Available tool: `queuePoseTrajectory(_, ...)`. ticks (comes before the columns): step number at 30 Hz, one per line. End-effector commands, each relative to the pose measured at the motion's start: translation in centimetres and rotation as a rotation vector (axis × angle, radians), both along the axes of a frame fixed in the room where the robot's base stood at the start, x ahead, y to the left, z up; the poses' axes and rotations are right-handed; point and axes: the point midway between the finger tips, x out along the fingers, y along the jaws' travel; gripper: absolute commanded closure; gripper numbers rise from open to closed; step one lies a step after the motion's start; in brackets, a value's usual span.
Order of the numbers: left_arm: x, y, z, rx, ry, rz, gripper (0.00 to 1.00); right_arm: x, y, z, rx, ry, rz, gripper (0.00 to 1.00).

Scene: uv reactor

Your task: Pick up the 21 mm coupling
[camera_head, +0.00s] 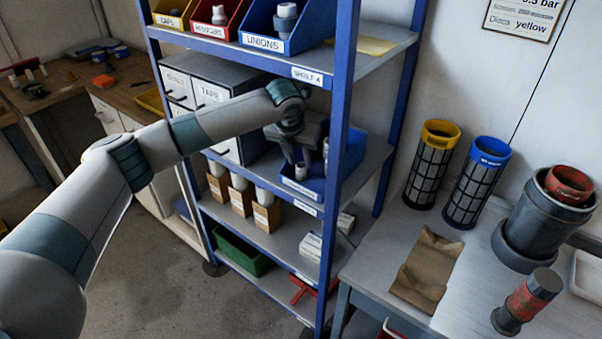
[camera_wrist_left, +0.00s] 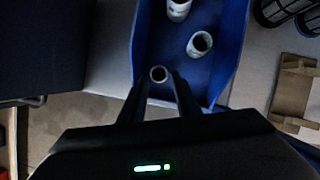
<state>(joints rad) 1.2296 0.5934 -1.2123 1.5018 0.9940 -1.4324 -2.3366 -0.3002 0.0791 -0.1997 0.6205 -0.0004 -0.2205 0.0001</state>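A blue bin (camera_head: 306,187) on the middle shelf holds a few pale couplings. In the left wrist view the bin (camera_wrist_left: 215,75) has a small coupling (camera_wrist_left: 159,74) near its front end, a wider one (camera_wrist_left: 200,43) to the right, and another (camera_wrist_left: 179,9) farther back. No size marks are readable on them. My left gripper (camera_head: 298,157) reaches into the bin from above. Its fingers (camera_wrist_left: 159,76) are open, one on each side of the small coupling; a gap seems to show on both sides. My right gripper is not in view.
The blue shelf post (camera_head: 341,130) stands close to the right of my left gripper. The upper shelf with the unions bin (camera_head: 285,30) is above it. Grey drawers (camera_head: 215,90) stand left of the bin. A bench (camera_head: 470,270) with filters is at right.

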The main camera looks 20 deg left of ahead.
Motion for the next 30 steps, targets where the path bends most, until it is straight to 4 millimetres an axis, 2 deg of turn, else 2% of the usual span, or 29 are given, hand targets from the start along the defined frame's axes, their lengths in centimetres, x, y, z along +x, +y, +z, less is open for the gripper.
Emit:
queuePoseTrajectory(5,0.4,0.0,-1.0,0.001,0.003,0.001,0.7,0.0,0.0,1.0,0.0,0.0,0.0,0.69)
queuePoseTrajectory(9,1.1,0.2,-2.6,0.002,0.005,0.002,0.7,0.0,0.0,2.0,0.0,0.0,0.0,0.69)
queuePoseTrajectory(15,1.8,0.1,-4.5,0.001,0.001,0.0,0.7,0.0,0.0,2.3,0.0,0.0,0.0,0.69)
queuePoseTrajectory(30,1.9,0.1,-4.8,0.001,0.0,0.0,0.7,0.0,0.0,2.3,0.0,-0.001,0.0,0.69)
